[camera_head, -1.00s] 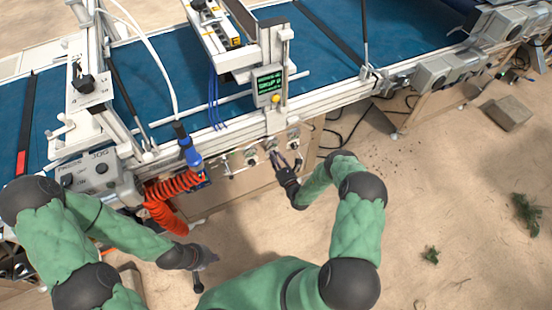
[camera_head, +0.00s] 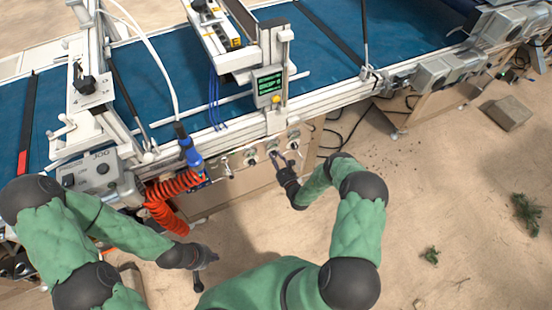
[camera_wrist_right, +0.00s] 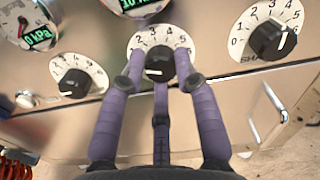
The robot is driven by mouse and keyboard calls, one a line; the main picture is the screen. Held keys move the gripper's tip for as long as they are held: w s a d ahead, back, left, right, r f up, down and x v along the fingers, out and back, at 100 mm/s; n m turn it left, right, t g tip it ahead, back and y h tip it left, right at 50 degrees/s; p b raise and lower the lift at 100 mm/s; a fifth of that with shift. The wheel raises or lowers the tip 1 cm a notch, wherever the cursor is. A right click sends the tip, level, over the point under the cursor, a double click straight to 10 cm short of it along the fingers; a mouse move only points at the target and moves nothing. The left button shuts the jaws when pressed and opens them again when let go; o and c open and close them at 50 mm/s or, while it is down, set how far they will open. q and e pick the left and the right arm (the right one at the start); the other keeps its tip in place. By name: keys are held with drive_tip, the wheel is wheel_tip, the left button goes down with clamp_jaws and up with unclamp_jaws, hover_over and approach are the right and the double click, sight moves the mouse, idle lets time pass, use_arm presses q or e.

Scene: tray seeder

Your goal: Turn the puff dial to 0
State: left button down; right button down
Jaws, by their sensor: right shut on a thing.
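A control panel in the right wrist view carries several black knobs on white numbered scales. The fingers of my right gripper (camera_wrist_right: 160,82) are around the middle dial (camera_wrist_right: 157,42) and shut on its black knob. Numbers 2 to 5 show along the top of its scale; its name is hidden and its pointer setting is unclear. I cannot confirm from lettering that it is the puff dial. In the head view my right gripper (camera_head: 284,156) reaches the panel front below the conveyor. My left gripper (camera_head: 205,262) hangs low, away from the panel; its finger opening is unclear.
A second dial (camera_wrist_right: 75,75) is at left and a dial with partly visible "SHA" lettering (camera_wrist_right: 268,35) at right. A gauge reading 0 kPa (camera_wrist_right: 28,25) and a metal handle (camera_wrist_right: 270,102) are nearby. An orange coiled hose (camera_head: 172,188) hangs left of the panel.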

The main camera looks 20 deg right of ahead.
drive_tip(key=shift+w+r+n, duration=0.1)
drive_tip(key=shift+r+n, duration=0.05)
drive_tip(key=shift+n, duration=0.95)
drive_tip(key=shift+w+r+n, duration=0.1)
drive_tip(key=shift+n, duration=1)
drive_tip(key=c, duration=0.9)
unclamp_jaws()
drive_tip(key=shift+c, duration=0.2)
drive_tip(key=shift+s, duration=0.1)
drive_tip(key=shift+f, duration=0.15)
drive_tip(key=shift+s, duration=0.25)
drive_tip(key=s, duration=1.1)
drive_tip(key=shift+s+d, duration=0.15)
drive_tip(key=shift+s, duration=0.1)
